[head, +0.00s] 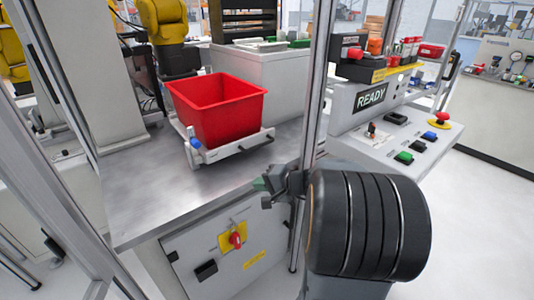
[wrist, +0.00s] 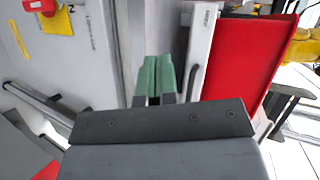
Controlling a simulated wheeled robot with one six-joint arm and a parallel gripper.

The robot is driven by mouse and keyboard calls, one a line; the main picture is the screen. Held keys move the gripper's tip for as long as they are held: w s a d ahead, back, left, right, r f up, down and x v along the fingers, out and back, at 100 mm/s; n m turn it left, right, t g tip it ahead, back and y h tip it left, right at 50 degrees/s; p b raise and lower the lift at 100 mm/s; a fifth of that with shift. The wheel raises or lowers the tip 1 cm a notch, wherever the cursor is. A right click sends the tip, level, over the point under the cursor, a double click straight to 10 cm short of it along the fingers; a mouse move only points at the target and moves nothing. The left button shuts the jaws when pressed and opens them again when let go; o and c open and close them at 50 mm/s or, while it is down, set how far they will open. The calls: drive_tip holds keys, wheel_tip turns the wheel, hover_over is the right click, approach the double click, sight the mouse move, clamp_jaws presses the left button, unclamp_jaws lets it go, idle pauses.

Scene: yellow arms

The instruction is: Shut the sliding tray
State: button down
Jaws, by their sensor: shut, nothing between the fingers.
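The sliding tray (head: 235,147) is a pale grey tray that stands out over the metal worktop, with a red bin (head: 218,112) sitting on it. In the wrist view, the tray's front (wrist: 202,45) is a pale strip with a dark handle bar, and the bin (wrist: 240,60) is red behind it. My gripper (head: 263,185) is just in front of the tray, lower and to the right, near the worktop's front edge. Its green fingertips (wrist: 155,75) are together and empty. In the wrist view they are left of the tray front, with a gap seeming to lie between.
The grey worktop (head: 150,195) is clear in front of the tray. A metal post (head: 317,85) rises right beside my gripper. The cabinet below has a red rotary switch (head: 236,239). A READY button panel (head: 400,140) stands at right. Yellow arms (head: 163,22) are behind.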

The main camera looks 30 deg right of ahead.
drive_tip(key=w+d+m+t+h, duration=0.1)
drive_tip(key=d+m+t+h, duration=0.4)
drive_tip(key=d, duration=0.7)
drive_tip(key=w, duration=0.7)
drive_tip(key=w+a, duration=0.1)
drive_tip(key=w, duration=0.3)
drive_tip(key=shift+w+f+p, duration=0.1)
drive_tip(key=shift+f+p, duration=0.05)
drive_tip(key=shift+p, duration=0.2)
drive_tip(key=shift+w, duration=1.1)
